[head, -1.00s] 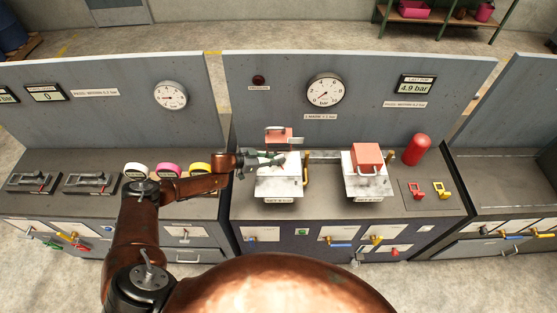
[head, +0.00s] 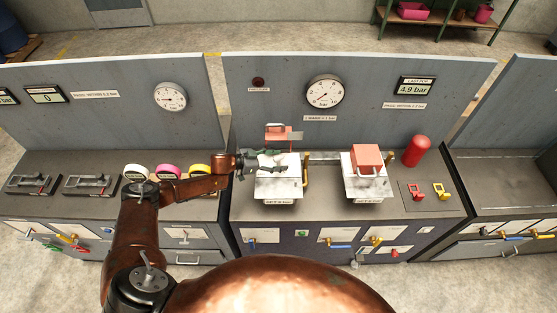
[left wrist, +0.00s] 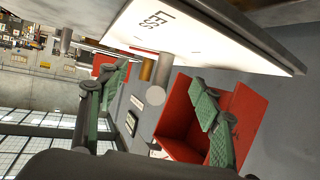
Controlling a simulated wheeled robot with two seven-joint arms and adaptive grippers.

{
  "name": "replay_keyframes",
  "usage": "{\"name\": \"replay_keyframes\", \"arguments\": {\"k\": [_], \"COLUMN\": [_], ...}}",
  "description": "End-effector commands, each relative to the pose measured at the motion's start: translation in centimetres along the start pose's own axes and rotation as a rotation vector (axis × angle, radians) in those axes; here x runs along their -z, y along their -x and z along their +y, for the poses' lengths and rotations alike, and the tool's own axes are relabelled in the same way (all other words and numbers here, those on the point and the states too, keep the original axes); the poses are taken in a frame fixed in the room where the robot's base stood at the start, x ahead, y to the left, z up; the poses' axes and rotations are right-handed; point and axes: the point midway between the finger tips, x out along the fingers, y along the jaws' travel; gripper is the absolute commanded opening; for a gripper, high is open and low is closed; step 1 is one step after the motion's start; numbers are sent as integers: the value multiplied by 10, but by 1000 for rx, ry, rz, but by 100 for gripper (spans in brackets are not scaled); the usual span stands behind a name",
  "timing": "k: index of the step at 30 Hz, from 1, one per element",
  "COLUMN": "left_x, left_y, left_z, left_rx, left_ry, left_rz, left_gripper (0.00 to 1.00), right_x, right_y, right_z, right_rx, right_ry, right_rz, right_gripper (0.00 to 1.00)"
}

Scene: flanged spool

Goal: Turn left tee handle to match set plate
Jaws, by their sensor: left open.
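My left gripper (head: 272,161) is open at the back left of the left white block (head: 280,185) in the head view. In the left wrist view its two green-padded fingers (left wrist: 158,98) are spread apart, with nothing held between them. A round grey bar end (left wrist: 155,95) shows in the gap. A red bracket (left wrist: 180,118) lies behind the right finger, and a white plate with printed letters (left wrist: 205,28) crosses the top. In the head view a red piece with a handle (head: 284,133) stands behind the left block. I cannot tell which part is the left tee handle. A small set plate (head: 279,201) is at the block's front.
A second white block (head: 362,188) with a red top stands to the right, then a red cylinder (head: 416,150). A gauge (head: 325,92) is on the back panel. Valve handles (head: 340,245) line the bench front.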

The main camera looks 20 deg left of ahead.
Motion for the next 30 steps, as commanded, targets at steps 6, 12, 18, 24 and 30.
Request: {"name": "replay_keyframes", "arguments": {"k": [6,12,18,24,30], "left_x": [-1,-2,-2,0,0], "left_y": [7,41,83,111,120], "left_z": [-1,-1,-1,0,0], "left_rx": [1,2,2,0,0], "left_ry": [1,0,1,1,1], "left_rz": [-1,-2,-3,0,0], "left_gripper": [59,59,59,59,59], "right_x": [1,1,1,1,1], "right_y": [0,0,0,0,0], "right_z": [-2,-2,-2,-2,-2], "right_rx": [2,2,2,2,2], "right_ry": [-1,-1,-1,-1,-1], "right_rz": [1,1,1,1,1], "right_gripper": [20,20,20,20,20]}}
